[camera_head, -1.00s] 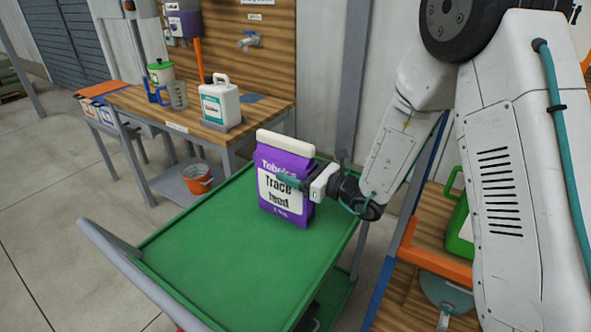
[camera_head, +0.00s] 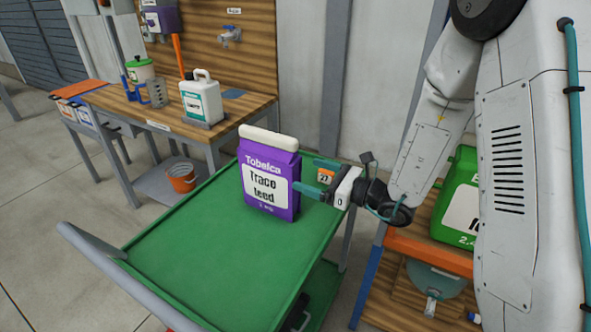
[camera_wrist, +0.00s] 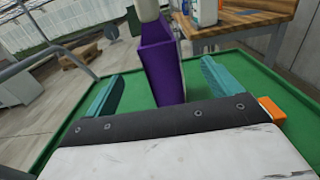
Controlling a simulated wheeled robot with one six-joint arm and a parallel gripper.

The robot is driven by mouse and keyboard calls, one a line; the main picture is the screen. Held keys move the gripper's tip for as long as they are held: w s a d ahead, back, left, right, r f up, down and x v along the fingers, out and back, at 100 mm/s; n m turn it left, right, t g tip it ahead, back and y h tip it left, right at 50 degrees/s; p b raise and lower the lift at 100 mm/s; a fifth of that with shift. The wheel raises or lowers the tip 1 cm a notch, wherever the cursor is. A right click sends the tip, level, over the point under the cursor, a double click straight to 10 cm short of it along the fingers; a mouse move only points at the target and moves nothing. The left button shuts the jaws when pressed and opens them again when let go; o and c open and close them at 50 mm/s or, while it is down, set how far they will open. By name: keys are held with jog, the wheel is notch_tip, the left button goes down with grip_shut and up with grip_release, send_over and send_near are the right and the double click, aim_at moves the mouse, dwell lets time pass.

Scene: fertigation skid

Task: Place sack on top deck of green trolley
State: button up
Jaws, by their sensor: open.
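The purple sack (camera_head: 268,182) with a white top stands upright on the green top deck of the trolley (camera_head: 190,250), towards its far end. In the wrist view the sack (camera_wrist: 160,68) shows side-on, beyond my fingertips and roughly between their lines. My gripper (camera_head: 316,178) is to the right of the sack, open and empty, with its teal fingers pointing at it. In the wrist view the two fingers of my gripper (camera_wrist: 158,85) are wide apart.
A wooden bench (camera_head: 150,108) with a white jug (camera_head: 200,100) stands behind the trolley. An orange bucket (camera_head: 182,178) is below it. A green container (camera_head: 458,205) stands on a wooden shelf at right. The near part of the deck is clear.

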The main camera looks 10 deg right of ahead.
jog(key=s+a+r+n+g, duration=0.2)
jog(key=s+r+n+g, duration=0.4)
jog(key=s+n, duration=0.3)
jog(key=s+a+r+n+g, duration=0.2)
jog(key=s+r+n+g, duration=0.4)
jog(key=s, duration=0.4)
jog(key=s+d+r+n+t+h, duration=0.2)
jog(key=s+d+n+h, duration=0.8)
jog(key=d+h, duration=0.4)
jog(key=shift+s+d+r+n, duration=0.15)
jog(key=shift+s+d+n, duration=0.15)
jog(key=shift+s+d, duration=0.75)
jog(key=shift+w+d, duration=0.2)
jog(key=shift+w, duration=0.05)
